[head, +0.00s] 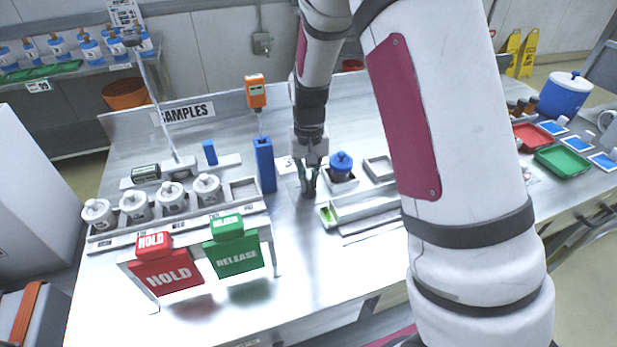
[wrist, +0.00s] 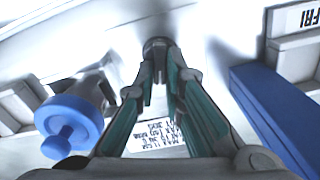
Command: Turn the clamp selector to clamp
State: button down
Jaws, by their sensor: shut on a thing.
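My gripper (head: 308,190) points down at the middle of the bench, between a blue upright holder and a blue-lidded jar. In the wrist view its teal fingers (wrist: 160,68) converge and are shut on a small dark rounded piece (wrist: 157,44), which I take to be the clamp selector's knob. The fingers hide much of it, and I cannot read which position it points to. A printed label (wrist: 160,135) shows on the surface below, between the fingers, partly covered.
The blue-lidded jar (head: 341,168) stands close right, beside a metal tray (head: 370,207). HOLD (head: 166,270) and RELEASE (head: 235,255) signs stand front left, before several white jars (head: 172,197).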

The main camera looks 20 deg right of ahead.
aim_at(310, 182)
jog(key=shift+m, duration=1.3)
jog(key=shift+d, duration=0.1)
jog(key=c, duration=1.7)
grip_release()
notch_tip(310, 182, up, 12)
